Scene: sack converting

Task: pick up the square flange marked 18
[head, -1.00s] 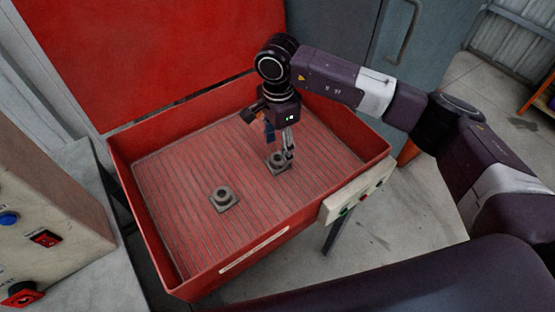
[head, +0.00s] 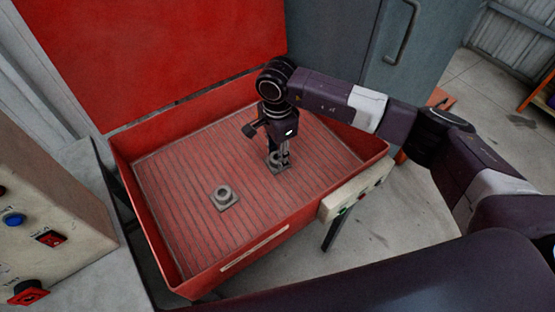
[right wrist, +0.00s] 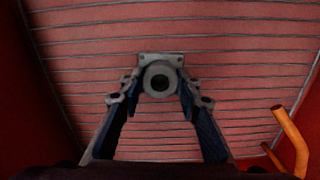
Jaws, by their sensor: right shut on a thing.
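A grey square flange (head: 271,165) with a round raised hub is at my right gripper (head: 281,160) in the red tray. In the right wrist view the flange (right wrist: 160,80) sits between the fingers of my right gripper (right wrist: 160,88), which is shut on its hub. The flange appears at the tray floor; I cannot tell whether it is lifted. A second grey square flange (head: 224,198) lies flat on the tray floor, to the left and nearer, apart from the gripper. No marking is legible on either flange. My left gripper is not in view.
The red tray (head: 216,272) has raised walls and a ribbed floor, with a red lid (head: 150,55) standing behind. A panel with buttons (head: 60,185) stands at left. The floor around the second flange is clear.

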